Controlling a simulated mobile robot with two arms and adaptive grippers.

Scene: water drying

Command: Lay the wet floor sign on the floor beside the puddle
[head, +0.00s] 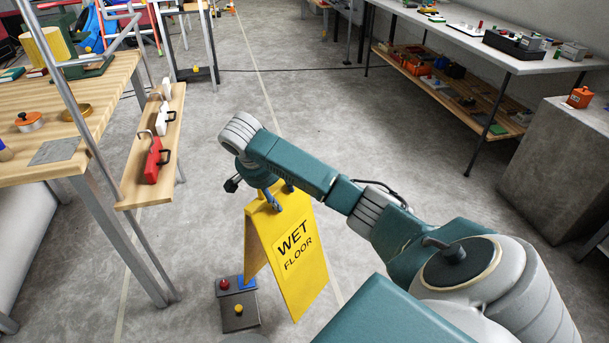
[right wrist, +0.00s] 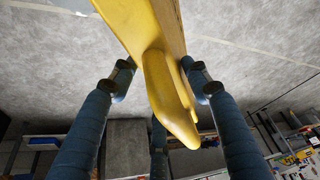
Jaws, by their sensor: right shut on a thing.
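The yellow wet floor sign (head: 290,250) hangs upright below my right gripper (head: 272,194) in the head view, its "WET FLOOR" panel facing the camera and its two panels spread apart at the bottom. My right gripper is shut on the sign's top edge. In the right wrist view, the sign's yellow top (right wrist: 170,95) lies between the blue fingers of the gripper (right wrist: 160,78). I cannot tell for certain whether the sign's feet touch the floor. I cannot make out a puddle in either view. My left gripper is not in view.
A dark box with red and yellow buttons (head: 239,311) is on the floor left of the sign. A wooden workbench (head: 95,90) and a low shelf with cases (head: 135,185) stand at left. A long table (head: 470,45) stands at right. The grey floor (head: 320,110) beyond is clear.

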